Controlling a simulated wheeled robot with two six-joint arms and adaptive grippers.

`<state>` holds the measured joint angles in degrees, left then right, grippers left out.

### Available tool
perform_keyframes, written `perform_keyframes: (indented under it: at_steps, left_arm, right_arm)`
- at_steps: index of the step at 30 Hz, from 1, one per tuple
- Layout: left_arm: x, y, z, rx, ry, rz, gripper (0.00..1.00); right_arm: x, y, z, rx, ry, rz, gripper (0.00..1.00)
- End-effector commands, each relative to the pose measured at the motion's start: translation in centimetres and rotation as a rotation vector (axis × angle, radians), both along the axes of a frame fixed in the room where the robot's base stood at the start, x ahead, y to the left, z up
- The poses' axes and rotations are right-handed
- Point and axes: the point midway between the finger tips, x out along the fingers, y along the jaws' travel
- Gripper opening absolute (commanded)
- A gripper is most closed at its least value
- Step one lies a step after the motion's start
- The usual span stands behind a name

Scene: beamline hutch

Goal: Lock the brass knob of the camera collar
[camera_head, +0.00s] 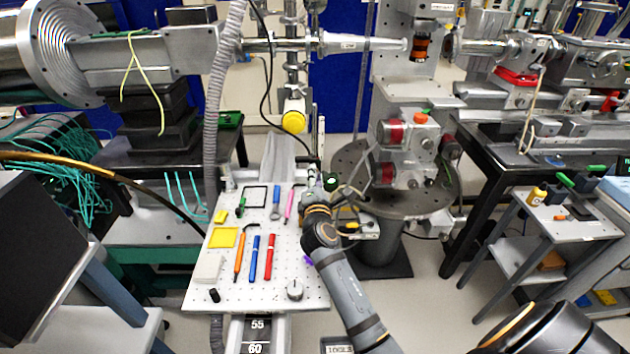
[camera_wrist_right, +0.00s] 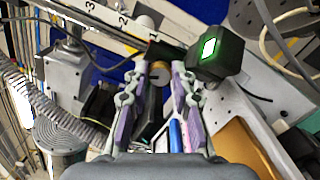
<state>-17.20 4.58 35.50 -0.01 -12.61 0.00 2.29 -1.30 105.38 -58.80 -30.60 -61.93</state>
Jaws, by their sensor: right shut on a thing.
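My right gripper (camera_head: 313,192) reaches to the far right edge of the perforated breadboard (camera_head: 205,294), at the foot of a thin upright post (camera_head: 321,138). In the right wrist view my gripper's fingers (camera_wrist_right: 159,72) close around a small brass-coloured knob (camera_wrist_right: 160,74), which is mostly hidden between the fingertips. The black camera (camera_wrist_right: 215,54), with a lit green square, sits just right of the fingers. In the head view the camera (camera_head: 331,182) is small and dark, and the knob and collar are hidden behind my gripper. My left gripper is out of view.
Pens (camera_head: 254,258), yellow pads (camera_head: 222,237) and small tools lie on the breadboard, left of my right arm. A round dark stage (camera_head: 437,190) with metal equipment stands close on the right. A grey ribbed hose (camera_head: 214,110) hangs at the left.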

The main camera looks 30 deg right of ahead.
Motion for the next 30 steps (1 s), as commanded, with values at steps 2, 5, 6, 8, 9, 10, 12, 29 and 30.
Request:
perform_keyframes:
  at_steps: [2, 5, 6, 8, 9, 10, 12, 29, 30]
  left_arm:
    - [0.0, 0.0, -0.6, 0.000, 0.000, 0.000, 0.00]
    - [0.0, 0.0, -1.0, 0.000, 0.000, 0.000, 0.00]
    - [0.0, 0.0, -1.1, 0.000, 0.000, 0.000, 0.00]
    - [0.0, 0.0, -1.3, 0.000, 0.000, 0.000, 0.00]
    - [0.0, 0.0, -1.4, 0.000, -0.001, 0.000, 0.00]
    - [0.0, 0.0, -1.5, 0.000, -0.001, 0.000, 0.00]
    - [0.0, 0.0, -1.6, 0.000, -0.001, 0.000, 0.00]
    - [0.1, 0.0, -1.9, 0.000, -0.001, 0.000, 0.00]
    - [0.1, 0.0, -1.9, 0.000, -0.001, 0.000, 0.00]
  right_arm:
    - [0.0, 0.0, -0.2, 0.053, -0.027, 0.000, 0.00]
    - [0.0, 0.0, -0.2, 0.117, -0.058, 0.000, 0.00]
    - [0.0, 0.0, -0.2, 0.141, -0.069, 0.000, 0.00]
    - [0.0, 0.0, -0.2, 0.172, -0.084, 0.000, 0.00]
    - [0.0, 0.0, -0.2, 0.191, -0.093, 0.000, 0.00]
    - [0.0, 0.0, -0.2, 0.202, -0.099, 0.000, 0.00]
    - [0.0, 0.0, -0.2, 0.229, -0.112, 0.000, 0.00]
    - [0.0, -0.1, -0.1, 0.294, -0.143, -0.001, 0.00]
    - [0.0, -0.1, -0.1, 0.294, -0.143, -0.001, 0.00]
